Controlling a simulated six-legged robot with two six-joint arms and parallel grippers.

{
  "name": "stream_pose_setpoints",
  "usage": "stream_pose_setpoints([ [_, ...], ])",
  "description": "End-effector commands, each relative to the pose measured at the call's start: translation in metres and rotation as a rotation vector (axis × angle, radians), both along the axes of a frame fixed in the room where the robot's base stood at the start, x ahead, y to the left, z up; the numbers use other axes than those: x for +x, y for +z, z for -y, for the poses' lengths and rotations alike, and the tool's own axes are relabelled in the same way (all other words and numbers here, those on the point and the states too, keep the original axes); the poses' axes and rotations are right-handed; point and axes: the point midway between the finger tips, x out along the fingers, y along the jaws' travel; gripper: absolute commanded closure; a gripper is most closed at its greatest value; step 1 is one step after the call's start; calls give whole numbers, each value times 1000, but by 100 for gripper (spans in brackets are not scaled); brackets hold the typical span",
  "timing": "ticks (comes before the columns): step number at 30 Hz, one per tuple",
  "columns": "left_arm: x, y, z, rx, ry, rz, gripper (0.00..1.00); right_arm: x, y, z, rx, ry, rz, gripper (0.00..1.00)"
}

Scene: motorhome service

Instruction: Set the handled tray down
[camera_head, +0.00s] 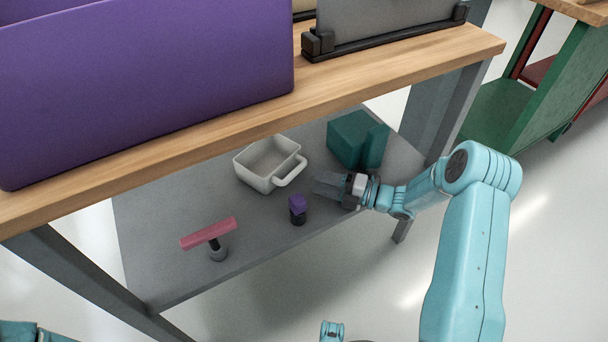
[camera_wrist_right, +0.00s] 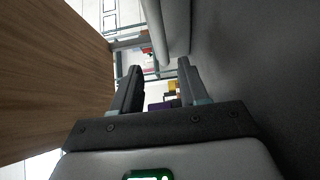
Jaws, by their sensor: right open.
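The handled tray (camera_head: 245,174) is a white, open, empty box with a loop handle (camera_head: 291,173) on its right side. It sits upright on the grey lower shelf, under the wooden top. My right gripper (camera_head: 323,185) is open and empty, just right of the handle, low over the shelf and apart from the tray. In the right wrist view the open fingers (camera_wrist_right: 158,85) have nothing between them, and a pale surface that looks like the tray (camera_wrist_right: 176,28) shows beyond them. My left gripper is not in view.
On the grey shelf (camera_head: 160,215) stand a teal block-like item (camera_head: 350,138) behind my right gripper, a small purple-topped item (camera_head: 297,208) and a pink-topped T-shaped item (camera_head: 210,233). The wooden top (camera_head: 400,58) overhangs and carries a purple bin (camera_head: 150,80).

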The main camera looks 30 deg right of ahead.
Motion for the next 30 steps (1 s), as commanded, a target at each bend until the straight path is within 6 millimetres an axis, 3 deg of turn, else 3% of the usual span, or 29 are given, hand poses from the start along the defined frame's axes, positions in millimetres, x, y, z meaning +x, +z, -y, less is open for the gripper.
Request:
stream_pose_setpoints([
  [4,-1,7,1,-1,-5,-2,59,-21,1,21,0,-4,-1,56],
  [9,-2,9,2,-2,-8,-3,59,-33,1,32,0,0,0,56],
  [30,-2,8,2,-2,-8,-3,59,-35,0,34,1,1,1,56],
])
